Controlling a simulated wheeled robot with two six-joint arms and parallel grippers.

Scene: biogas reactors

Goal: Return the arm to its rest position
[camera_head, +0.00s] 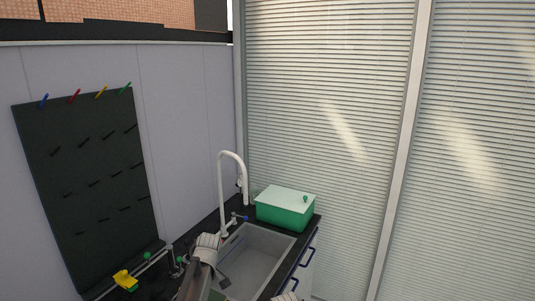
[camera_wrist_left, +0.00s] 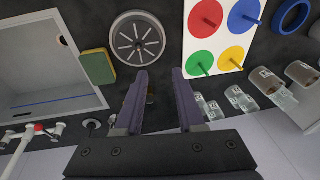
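My left arm (camera_head: 204,262) comes up from the bottom edge of the head view, in front of the sink's near left side. My left gripper shows clearly in the left wrist view (camera_wrist_left: 158,75), with its two dark purple fingers apart. It is over the dark counter (camera_wrist_left: 165,20). A small pale part at the bottom edge of the head view may belong to my right arm. My right gripper does not show.
The sink (camera_head: 262,251) with a white tap (camera_head: 221,180) lies ahead. A green box (camera_head: 285,209) stands behind it. The wrist view shows a sponge (camera_wrist_left: 98,66), a round strainer (camera_wrist_left: 137,38), a coloured-disc board (camera_wrist_left: 222,38), a blue ring (camera_wrist_left: 275,22) and glass jars (camera_wrist_left: 240,98).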

